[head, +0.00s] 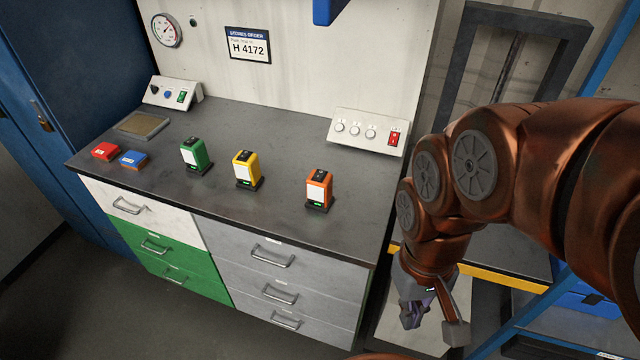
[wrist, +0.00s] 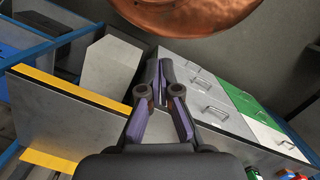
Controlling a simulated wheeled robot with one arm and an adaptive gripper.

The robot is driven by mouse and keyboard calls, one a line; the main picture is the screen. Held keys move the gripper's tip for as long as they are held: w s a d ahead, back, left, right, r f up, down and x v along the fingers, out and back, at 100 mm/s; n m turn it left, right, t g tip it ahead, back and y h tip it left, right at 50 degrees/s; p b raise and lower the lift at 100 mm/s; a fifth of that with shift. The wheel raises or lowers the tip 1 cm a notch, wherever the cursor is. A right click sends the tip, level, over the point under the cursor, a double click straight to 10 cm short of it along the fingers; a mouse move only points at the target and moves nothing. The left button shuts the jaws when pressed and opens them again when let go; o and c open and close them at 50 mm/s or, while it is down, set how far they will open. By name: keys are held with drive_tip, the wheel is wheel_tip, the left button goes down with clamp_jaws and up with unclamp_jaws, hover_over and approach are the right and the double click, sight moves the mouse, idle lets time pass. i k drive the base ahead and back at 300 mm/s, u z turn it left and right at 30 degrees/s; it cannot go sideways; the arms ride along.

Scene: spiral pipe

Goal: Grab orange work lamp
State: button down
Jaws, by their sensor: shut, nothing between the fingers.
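The orange work lamp (head: 318,189) stands upright on the dark worktop (head: 280,190), right of a yellow lamp (head: 247,171) and a green lamp (head: 195,155). It has a white front panel and a black base. My gripper (head: 410,320) hangs low beyond the right end of the cabinet, apart from the orange lamp and below worktop height. In the wrist view my gripper (wrist: 160,70) has its fingers together with nothing between them. I cannot make out the orange lamp in the wrist view.
A control box (head: 368,130) with knobs and a red switch stands behind the orange lamp. Red (head: 105,151) and blue (head: 133,159) blocks lie at the left. Blue rack bars (head: 560,300) stand at the right.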

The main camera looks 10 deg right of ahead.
sight(319, 197)
drive_tip(key=u, duration=2.75)
drive_tip(key=k, duration=1.05)
drive_tip(key=z, duration=0.7)
